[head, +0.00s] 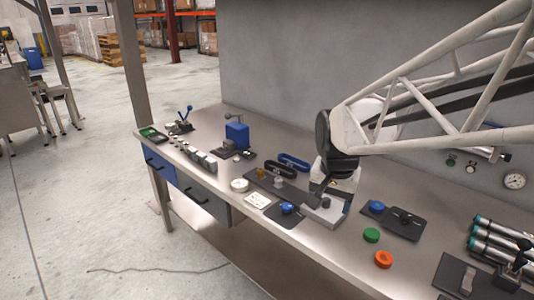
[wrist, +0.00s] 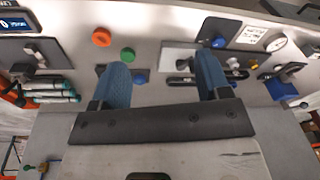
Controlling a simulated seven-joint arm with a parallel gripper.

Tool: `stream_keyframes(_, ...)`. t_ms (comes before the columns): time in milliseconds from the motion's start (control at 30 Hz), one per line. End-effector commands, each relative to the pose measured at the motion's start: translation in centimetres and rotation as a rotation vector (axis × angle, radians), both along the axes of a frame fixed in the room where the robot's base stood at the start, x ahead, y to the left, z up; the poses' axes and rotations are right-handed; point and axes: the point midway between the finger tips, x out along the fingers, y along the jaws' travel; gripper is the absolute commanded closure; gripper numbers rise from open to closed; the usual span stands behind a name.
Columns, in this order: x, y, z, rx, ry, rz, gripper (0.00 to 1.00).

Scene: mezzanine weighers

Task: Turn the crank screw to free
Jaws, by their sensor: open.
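A blue block-shaped fixture (head: 237,133) with a small crank-like handle on top stands toward the back left of the bench in the head view. I cannot tell for sure which of these is the crank screw. My gripper (wrist: 162,62) is open, its two blue fingers apart with nothing held between them. In the head view my gripper (head: 324,186) hangs above a grey block (head: 327,214) near the bench middle; contact cannot be judged.
A green knob (head: 371,235) and an orange knob (head: 384,259) sit on the bench (head: 330,252) right of my gripper. Teal-banded cylinders (head: 498,238) lie at the far right. Blue knobs, a white dial (head: 240,185) and small blocks crowd the left. A wall stands behind.

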Motion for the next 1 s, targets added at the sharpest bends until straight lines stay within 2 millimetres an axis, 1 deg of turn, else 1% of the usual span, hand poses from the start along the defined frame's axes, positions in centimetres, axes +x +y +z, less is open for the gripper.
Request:
stream_keyframes(33,1.2,0.2,-0.4,0.003,0.009,-0.024,0.30)
stream_keyframes(100,2.8,0.5,-0.8,0.009,0.016,-0.062,0.30)
stream_keyframes(267,6.3,1.0,-2.0,0.020,0.033,-0.151,0.30)
stream_keyframes(533,12.1,2.2,-4.6,0.035,0.063,-0.300,0.30)
stream_keyframes(767,16.8,3.3,-7.5,0.044,0.088,-0.425,0.30)
stream_keyframes(1000,21.6,4.5,-11.1,0.049,0.112,-0.559,0.30)
